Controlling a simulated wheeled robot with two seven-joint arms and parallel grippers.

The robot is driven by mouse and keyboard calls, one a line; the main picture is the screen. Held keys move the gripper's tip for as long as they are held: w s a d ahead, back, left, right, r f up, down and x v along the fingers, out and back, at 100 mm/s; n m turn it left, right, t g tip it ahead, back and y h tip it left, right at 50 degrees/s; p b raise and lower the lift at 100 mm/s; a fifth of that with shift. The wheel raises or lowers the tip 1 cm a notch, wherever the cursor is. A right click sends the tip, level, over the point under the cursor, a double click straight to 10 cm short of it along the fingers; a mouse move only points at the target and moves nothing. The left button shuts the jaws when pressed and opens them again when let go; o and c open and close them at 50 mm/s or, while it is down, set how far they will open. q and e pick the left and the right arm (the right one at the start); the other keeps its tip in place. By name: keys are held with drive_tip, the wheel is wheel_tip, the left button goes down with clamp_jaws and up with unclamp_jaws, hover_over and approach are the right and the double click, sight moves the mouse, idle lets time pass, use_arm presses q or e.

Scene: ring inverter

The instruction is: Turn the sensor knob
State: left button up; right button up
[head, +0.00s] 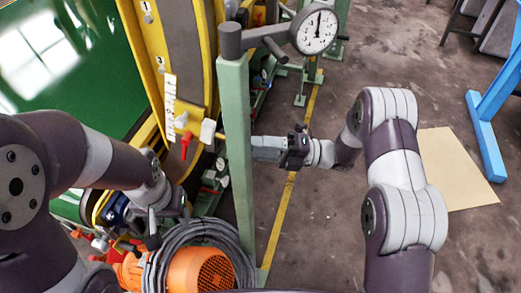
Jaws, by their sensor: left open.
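A round white dial gauge (318,31) sits on a grey arm that ends in a dark grey cylinder (230,41) on top of a green post (236,150). A red handle (186,146) and a cream block (208,131) show left of the post. I cannot tell which part is the sensor knob. My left gripper (153,226) is open at the lower left, below the red handle and apart from it, partly lost among the machine parts. My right gripper (267,148) points left at mid-height of the post; its fingertips are not clear.
A yellow and grey ring frame (186,50) with a green panel (45,50) stands on the left. An orange motor (200,271) and coiled grey cable (225,233) lie low in front.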

drive_tip(key=shift+f+m+y+b, duration=0.15)
drive_tip(key=shift+m+y+b, duration=0.2)
drive_tip(key=shift+m, duration=0.75)
drive_tip(key=o, duration=0.8)
drive_tip(key=b+v, duration=0.1)
drive_tip(key=v, duration=1.1)
drive_tip(key=shift+w+d+f, duration=0.15)
drive_tip(key=shift+d+f, duration=0.05)
drive_tip(key=shift+d, duration=0.1)
